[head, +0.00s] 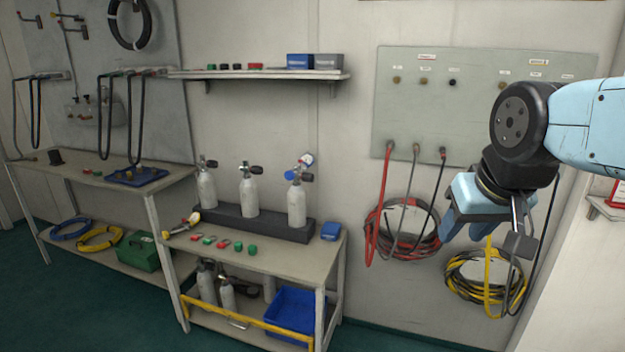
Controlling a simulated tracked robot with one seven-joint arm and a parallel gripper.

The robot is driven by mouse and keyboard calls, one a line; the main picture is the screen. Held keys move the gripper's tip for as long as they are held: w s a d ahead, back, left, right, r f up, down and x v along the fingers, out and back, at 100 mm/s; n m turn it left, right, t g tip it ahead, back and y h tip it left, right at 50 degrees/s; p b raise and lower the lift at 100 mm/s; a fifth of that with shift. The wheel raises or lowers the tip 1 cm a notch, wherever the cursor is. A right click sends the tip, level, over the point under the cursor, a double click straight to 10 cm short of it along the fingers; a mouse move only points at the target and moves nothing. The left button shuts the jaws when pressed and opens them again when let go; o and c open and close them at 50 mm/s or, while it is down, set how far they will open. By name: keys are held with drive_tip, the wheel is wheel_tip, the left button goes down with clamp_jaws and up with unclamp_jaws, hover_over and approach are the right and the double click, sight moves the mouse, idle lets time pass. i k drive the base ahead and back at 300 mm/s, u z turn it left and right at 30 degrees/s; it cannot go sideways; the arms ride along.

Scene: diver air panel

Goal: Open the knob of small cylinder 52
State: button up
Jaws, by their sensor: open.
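Three small pale cylinders stand upright in a dark rack (232,224) on the bench: a left one (207,190), a middle one (249,197) and a right one (296,204). The left and middle ones have black knobs on their valves; the right one carries a blue and white fitting with a round gauge. No number can be read on any of them, so I cannot tell which is 52. My gripper (486,232) hangs in the air at the right, in front of the wall panel and hoses. It is open and empty, well apart from the cylinders.
The bench (262,264) holds small red and green parts and a blue item (331,231). Below are more cylinders and a blue crate (290,312) behind a yellow bar. A shelf (262,74) runs above. Red hose (384,215) and yellow hose (470,268) coils hang right.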

sight(306, 177)
drive_tip(key=z, duration=0.05)
drive_tip(key=i, duration=1)
drive_tip(key=u, duration=0.05)
